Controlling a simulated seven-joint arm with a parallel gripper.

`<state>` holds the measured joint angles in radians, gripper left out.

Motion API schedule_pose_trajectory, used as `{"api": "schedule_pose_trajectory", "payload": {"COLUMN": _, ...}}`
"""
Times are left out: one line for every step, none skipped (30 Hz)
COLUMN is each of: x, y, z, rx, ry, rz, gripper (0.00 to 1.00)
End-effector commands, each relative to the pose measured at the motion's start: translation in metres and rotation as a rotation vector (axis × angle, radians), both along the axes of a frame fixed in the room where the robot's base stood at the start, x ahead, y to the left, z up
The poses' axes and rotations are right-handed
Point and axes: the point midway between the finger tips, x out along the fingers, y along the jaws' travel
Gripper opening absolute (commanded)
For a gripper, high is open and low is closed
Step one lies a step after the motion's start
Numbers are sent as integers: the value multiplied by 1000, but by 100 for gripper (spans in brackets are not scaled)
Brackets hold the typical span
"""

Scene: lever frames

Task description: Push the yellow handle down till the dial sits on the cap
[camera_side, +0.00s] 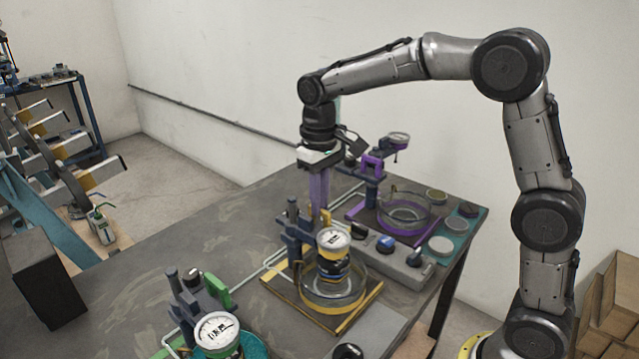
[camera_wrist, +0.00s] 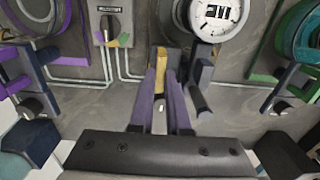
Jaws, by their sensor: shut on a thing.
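My gripper (camera_side: 320,208) points down at the yellow-trimmed station in the middle of the table. In the wrist view its two purple fingers (camera_wrist: 161,78) are shut on the yellow handle (camera_wrist: 160,62), which shows as a strip between them. In the side view the fingers and a dark blue lever bracket (camera_side: 298,235) hide most of the handle. The round white dial (camera_side: 333,239) with a yellow rim is right of the fingers, above a dark, banded stack in a glass dish (camera_side: 358,290). It also shows in the wrist view (camera_wrist: 214,14). I cannot make out the cap or whether the dial touches it.
A purple lever station (camera_side: 372,165) stands behind, a green one (camera_side: 214,295) in front, each with its own dial. A grey control box (camera_side: 395,262) with knobs lies to the right. Several round discs (camera_side: 442,245) lie at the table's right end.

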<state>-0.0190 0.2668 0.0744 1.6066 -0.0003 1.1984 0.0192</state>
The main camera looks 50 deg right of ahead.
Motion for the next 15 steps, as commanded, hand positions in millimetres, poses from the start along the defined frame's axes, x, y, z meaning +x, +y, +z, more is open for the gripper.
{"api": "schedule_pose_trajectory", "payload": {"x": 0, "y": 0, "z": -3, "rx": 0, "ry": -4, "rz": 0, "gripper": 0}}
{"api": "schedule_pose_trajectory", "payload": {"x": 0, "y": 0, "z": -5, "rx": 0, "ry": -4, "rz": 0, "gripper": 0}}
{"api": "schedule_pose_trajectory", "payload": {"x": 0, "y": 0, "z": -7, "rx": 0, "ry": -4, "rz": 0, "gripper": 0}}
{"api": "schedule_pose_trajectory", "payload": {"x": 0, "y": 0, "z": -7, "rx": 0, "ry": -4, "rz": 0, "gripper": 0}}
{"api": "schedule_pose_trajectory", "payload": {"x": 0, "y": 0, "z": -7, "rx": 0, "ry": -4, "rz": 0, "gripper": 0}}
{"api": "schedule_pose_trajectory", "payload": {"x": 0, "y": 0, "z": -8, "rx": 0, "ry": -3, "rz": 0, "gripper": 0}}
{"api": "schedule_pose_trajectory", "payload": {"x": 0, "y": 0, "z": -8, "rx": 0, "ry": -2, "rz": 0, "gripper": 0}}
{"api": "schedule_pose_trajectory", "payload": {"x": 0, "y": 0, "z": -8, "rx": 0, "ry": -2, "rz": 0, "gripper": 0}}
{"api": "schedule_pose_trajectory", "payload": {"x": 0, "y": 0, "z": -9, "rx": 0, "ry": -1, "rz": 0, "gripper": 0}}
{"api": "schedule_pose_trajectory", "payload": {"x": 0, "y": 0, "z": -9, "rx": 0, "ry": 0, "rz": 0, "gripper": 0}}
{"api": "schedule_pose_trajectory", "payload": {"x": 0, "y": 0, "z": -9, "rx": 0, "ry": 0, "rz": 0, "gripper": 17}}
{"api": "schedule_pose_trajectory", "payload": {"x": 0, "y": 0, "z": -9, "rx": 0, "ry": 1, "rz": 0, "gripper": 24}}
{"api": "schedule_pose_trajectory", "payload": {"x": 0, "y": 0, "z": -9, "rx": 0, "ry": 1, "rz": 0, "gripper": 29}}
{"api": "schedule_pose_trajectory", "payload": {"x": 0, "y": 0, "z": -9, "rx": 0, "ry": 0, "rz": 0, "gripper": 35}}
{"api": "schedule_pose_trajectory", "payload": {"x": 0, "y": 0, "z": -8, "rx": 0, "ry": 0, "rz": 0, "gripper": 42}}
